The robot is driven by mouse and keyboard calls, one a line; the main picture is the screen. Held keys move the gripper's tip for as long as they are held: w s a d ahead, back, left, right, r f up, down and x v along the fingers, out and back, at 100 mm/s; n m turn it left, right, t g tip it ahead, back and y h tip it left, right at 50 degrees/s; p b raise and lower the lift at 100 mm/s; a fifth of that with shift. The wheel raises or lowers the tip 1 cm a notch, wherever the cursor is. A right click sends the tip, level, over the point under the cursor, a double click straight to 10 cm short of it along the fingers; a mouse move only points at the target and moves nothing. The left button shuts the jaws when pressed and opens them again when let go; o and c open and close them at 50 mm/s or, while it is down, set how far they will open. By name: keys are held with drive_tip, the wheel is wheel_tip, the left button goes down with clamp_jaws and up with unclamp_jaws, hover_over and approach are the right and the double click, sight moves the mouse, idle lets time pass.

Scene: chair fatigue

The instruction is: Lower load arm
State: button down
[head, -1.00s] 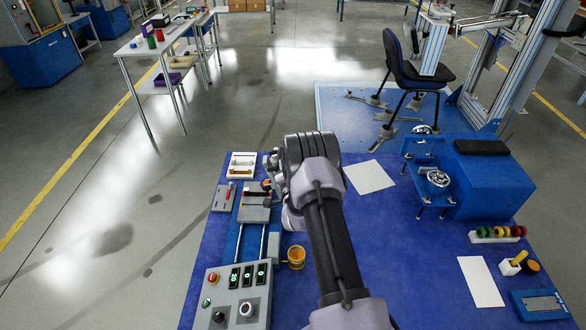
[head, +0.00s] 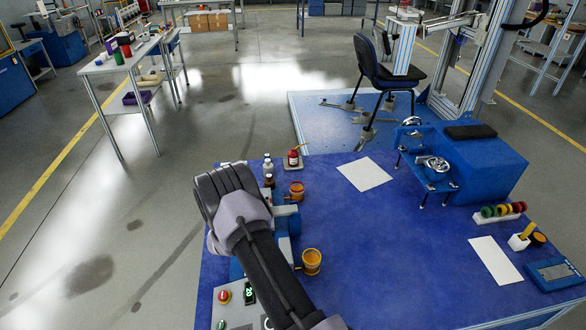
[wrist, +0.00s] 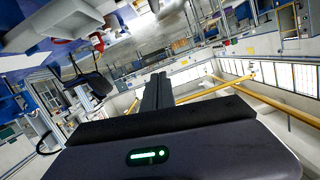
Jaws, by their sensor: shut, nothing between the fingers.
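A black chair (head: 388,72) stands on a blue platform (head: 312,128) at the top right of the head view. A pale horizontal arm (head: 490,20), which looks like the load arm, is on the upright frame (head: 480,65) beside it. A pale block stands upright against the chair seat. In the head view my wrist hides the fingertips, left of the blue table's middle. In the wrist view my gripper (wrist: 157,92) is shut and empty, in open air, well apart from the chair and its frame. A dark shape, likely the chair, shows at the left there.
The blue table (head: 370,235) holds yellow cups (head: 311,262), small bottles, a control box (head: 238,305), a blue block (head: 485,165), a metal fixture (head: 430,170), papers and coloured rings. My arm partly covers the control box. The floor left of the table is clear.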

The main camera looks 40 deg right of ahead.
drive_tip(key=w+a+f+n+h, duration=0.1)
drive_tip(key=w+a+f+n, duration=0.1)
drive_tip(key=f, duration=0.7)
drive_tip(key=shift+w+a+n+g, duration=0.2)
drive_tip(key=shift+a+n+g, duration=0.2)
drive_tip(key=shift+a+n, duration=0.2)
